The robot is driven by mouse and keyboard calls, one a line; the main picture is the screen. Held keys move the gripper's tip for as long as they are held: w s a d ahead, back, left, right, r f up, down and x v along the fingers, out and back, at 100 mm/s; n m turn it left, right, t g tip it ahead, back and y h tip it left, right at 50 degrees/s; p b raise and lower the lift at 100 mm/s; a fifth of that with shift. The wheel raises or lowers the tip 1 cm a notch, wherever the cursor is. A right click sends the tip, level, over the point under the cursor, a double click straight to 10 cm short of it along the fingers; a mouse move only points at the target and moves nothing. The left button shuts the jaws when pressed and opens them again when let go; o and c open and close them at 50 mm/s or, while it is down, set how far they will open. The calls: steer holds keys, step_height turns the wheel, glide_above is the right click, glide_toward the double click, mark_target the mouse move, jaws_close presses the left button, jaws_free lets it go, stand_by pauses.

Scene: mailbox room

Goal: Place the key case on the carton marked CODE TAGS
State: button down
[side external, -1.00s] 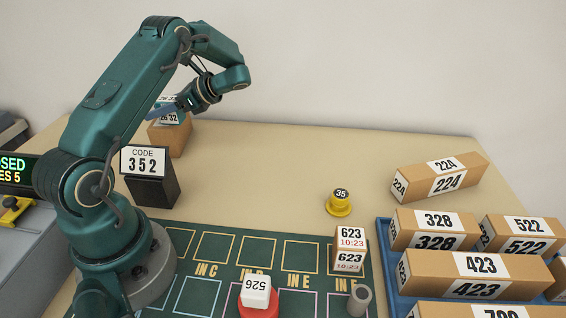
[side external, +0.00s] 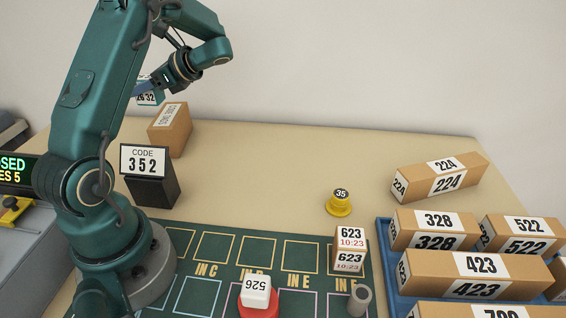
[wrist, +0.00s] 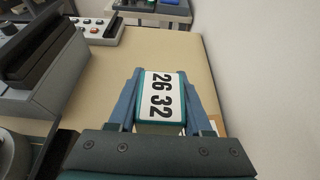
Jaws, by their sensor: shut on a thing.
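The key case (side external: 149,98) is a small teal block with a white label reading 26 32. In the wrist view the key case (wrist: 160,97) sits between the two blue fingers of my gripper (wrist: 162,76), which are shut on it. In the side view my gripper (side external: 147,88), partly hidden by my arm, holds the case in the air. The brown carton (side external: 170,128) with a white label on top, its print too small to read surely, stands on the table below and to the right of the case.
A black sign reading CODE 352 (side external: 146,162) stands in front of the carton. A yellow stamp marked 35 (side external: 340,203), a 224 carton (side external: 440,178) and a blue tray (side external: 386,232) with several cartons are to the right. The middle of the table is clear.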

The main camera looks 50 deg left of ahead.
steer(key=s+r, duration=0.5)
steer(key=s, duration=0.3)
steer(key=m+t+y, duration=0.3)
steer(key=m+t, duration=0.2)
glide_above(160, 112)
step_height(160, 112, down, 7)
steer(key=shift+r, duration=0.1)
steer(key=shift+f, duration=2.05)
steer(key=shift+f, duration=0.15)
steer(key=shift+c, duration=1.6)
jaws_free()
